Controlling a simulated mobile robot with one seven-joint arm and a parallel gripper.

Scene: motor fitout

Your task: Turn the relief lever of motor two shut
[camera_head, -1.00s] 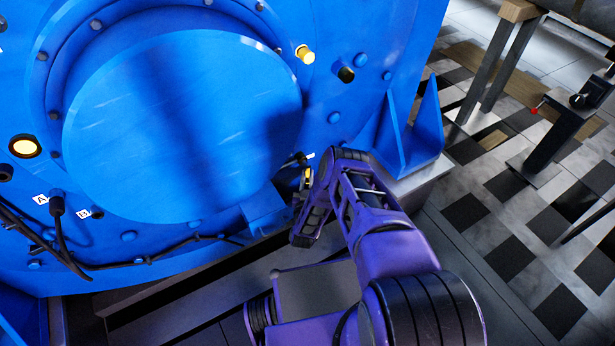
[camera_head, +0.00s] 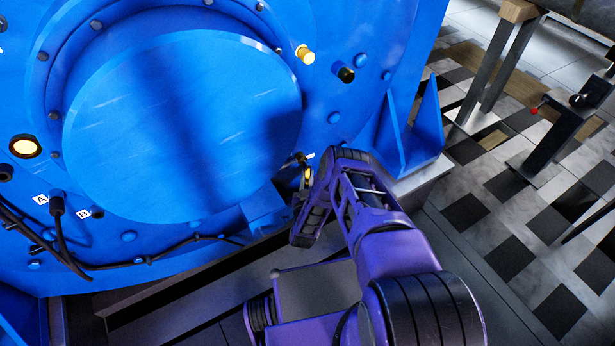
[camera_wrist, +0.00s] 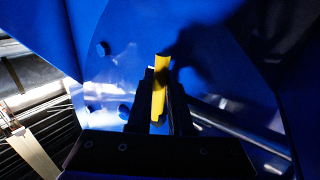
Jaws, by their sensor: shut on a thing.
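The blue motor (camera_head: 180,120) fills the left and middle of the head view. The relief lever shows as a small yellow piece (camera_head: 307,176) low on the motor's right side, partly hidden by my gripper (camera_head: 304,190). In the wrist view the yellow lever (camera_wrist: 159,88) stands nearly upright between the two dark fingers of my gripper (camera_wrist: 160,100). The fingers are shut on it. The lever's lower end and its pivot are hidden. I cannot tell from these views how far it is turned.
A brass fitting (camera_head: 305,54) and a dark plug (camera_head: 346,74) stick out of the motor above my gripper. A blue bracket (camera_head: 415,130) stands close on the right. Cables (camera_head: 150,260) run along the lower left. Checkered floor (camera_head: 500,200) lies open at the right.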

